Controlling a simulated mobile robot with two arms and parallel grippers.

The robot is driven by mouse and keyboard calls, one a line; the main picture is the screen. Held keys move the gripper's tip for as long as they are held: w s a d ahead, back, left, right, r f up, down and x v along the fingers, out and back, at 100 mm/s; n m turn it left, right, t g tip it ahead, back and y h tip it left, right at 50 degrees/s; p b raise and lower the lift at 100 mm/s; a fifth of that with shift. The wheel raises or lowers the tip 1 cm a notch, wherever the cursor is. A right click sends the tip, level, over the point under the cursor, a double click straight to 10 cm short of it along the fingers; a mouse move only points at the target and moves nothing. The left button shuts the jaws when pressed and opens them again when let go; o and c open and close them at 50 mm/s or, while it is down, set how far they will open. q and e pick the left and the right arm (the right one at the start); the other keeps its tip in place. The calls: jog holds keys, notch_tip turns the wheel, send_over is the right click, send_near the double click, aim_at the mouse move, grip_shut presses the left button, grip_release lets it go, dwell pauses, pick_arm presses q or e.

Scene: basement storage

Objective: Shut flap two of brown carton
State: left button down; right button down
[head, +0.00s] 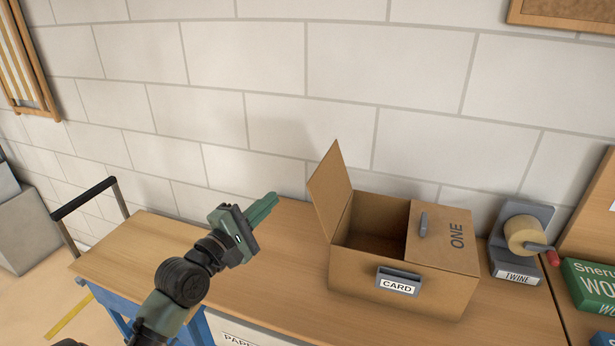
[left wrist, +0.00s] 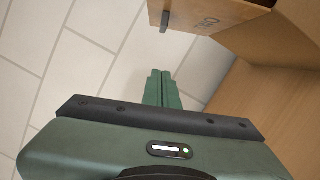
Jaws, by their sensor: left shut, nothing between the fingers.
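The brown carton (head: 430,290) stands on the wooden bench with a CARD label holder on its front. Its right flap, marked ONE (head: 440,240), lies flat and shut with a small grey handle. Its left flap, flap two (head: 330,190), stands up and leans outward to the left, leaving the left half of the dark inside open. My left gripper (head: 274,201) is shut and empty, left of the raised flap and apart from it. In the left wrist view, its closed fingers (left wrist: 161,76) point toward the wall, with the raised flap (left wrist: 190,14) and its grey handle above right.
A twine dispenser (head: 522,240) with a red-tipped crank stands close right of the carton. A green box (head: 590,285) lies farther right. The bench top (head: 150,250) is clear left of the carton. The block wall (head: 200,110) runs close behind.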

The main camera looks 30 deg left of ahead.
aim_at(328, 188)
pick_arm(q)
jog(key=w+d+r+p, duration=0.2)
jog(key=w+d+p, duration=0.1)
jog(key=w, duration=0.5)
jog(key=shift+w+d, duration=0.35)
jog(key=shift+w, duration=0.05)
